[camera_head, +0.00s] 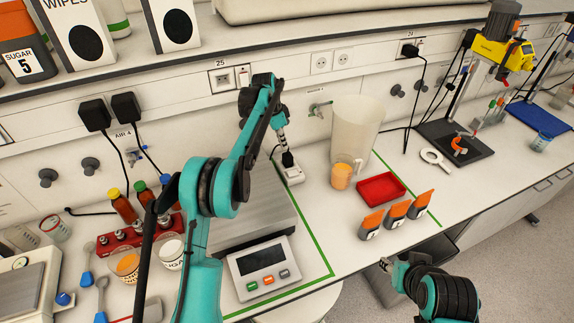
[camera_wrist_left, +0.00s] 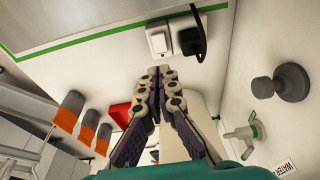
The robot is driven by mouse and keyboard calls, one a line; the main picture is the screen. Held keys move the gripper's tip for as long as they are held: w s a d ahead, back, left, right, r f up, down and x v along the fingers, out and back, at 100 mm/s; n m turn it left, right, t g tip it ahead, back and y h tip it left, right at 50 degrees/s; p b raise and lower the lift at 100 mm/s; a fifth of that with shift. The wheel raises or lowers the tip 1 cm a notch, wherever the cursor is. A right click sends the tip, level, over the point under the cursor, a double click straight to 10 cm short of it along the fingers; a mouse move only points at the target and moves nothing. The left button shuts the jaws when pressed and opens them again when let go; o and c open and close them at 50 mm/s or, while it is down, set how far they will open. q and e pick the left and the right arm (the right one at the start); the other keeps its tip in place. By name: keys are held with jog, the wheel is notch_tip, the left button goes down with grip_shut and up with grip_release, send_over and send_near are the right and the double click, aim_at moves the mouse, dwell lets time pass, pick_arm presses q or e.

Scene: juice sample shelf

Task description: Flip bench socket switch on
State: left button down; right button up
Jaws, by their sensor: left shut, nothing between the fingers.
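The bench socket (camera_head: 294,174) is a small white block on the bench beside the scale, with a black plug (camera_head: 287,159) in its far end. In the left wrist view the white rocker switch (camera_wrist_left: 158,42) sits beside the black plug (camera_wrist_left: 190,40). My left gripper (camera_head: 284,147) points down above the socket. In the wrist view its fingertips (camera_wrist_left: 162,74) are together with nothing between them, just short of the switch; contact is not visible. I cannot tell which way the switch is set. My right gripper (camera_head: 385,264) is low in front of the bench edge, its fingers too small to read.
A scale (camera_head: 265,266) stands left of the socket. A cup of orange juice (camera_head: 341,176), a large pitcher (camera_head: 357,128), a red tray (camera_head: 381,188) and several orange-topped containers (camera_head: 396,214) are to the right. A wall tap (camera_wrist_left: 243,133) and a grey knob (camera_wrist_left: 281,83) stick out nearby.

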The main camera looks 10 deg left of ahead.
aim_at(289, 173)
pick_arm(q)
jog(key=x, duration=0.4)
jog(key=b+x, duration=0.1)
jog(key=x, duration=0.3)
jog(key=a+x, duration=0.1)
jog(key=x, duration=0.3)
jog(key=shift+s+d+f+b, duration=0.1)
jog(key=shift+s+f+b, duration=0.1)
jog(key=shift+f+b, duration=0.2)
jog(key=shift+f, duration=0.6)
jog(key=shift+s, duration=0.1)
jog(key=shift+s+a+f+t+h+b, duration=0.1)
jog(key=shift+a+f+t+h+b, duration=0.2)
jog(key=shift+f+b, duration=0.3)
jog(key=shift+d+h, duration=0.1)
jog(key=shift+h, duration=0.2)
jog(key=shift+r, duration=0.15)
jog(key=shift+d, duration=0.1)
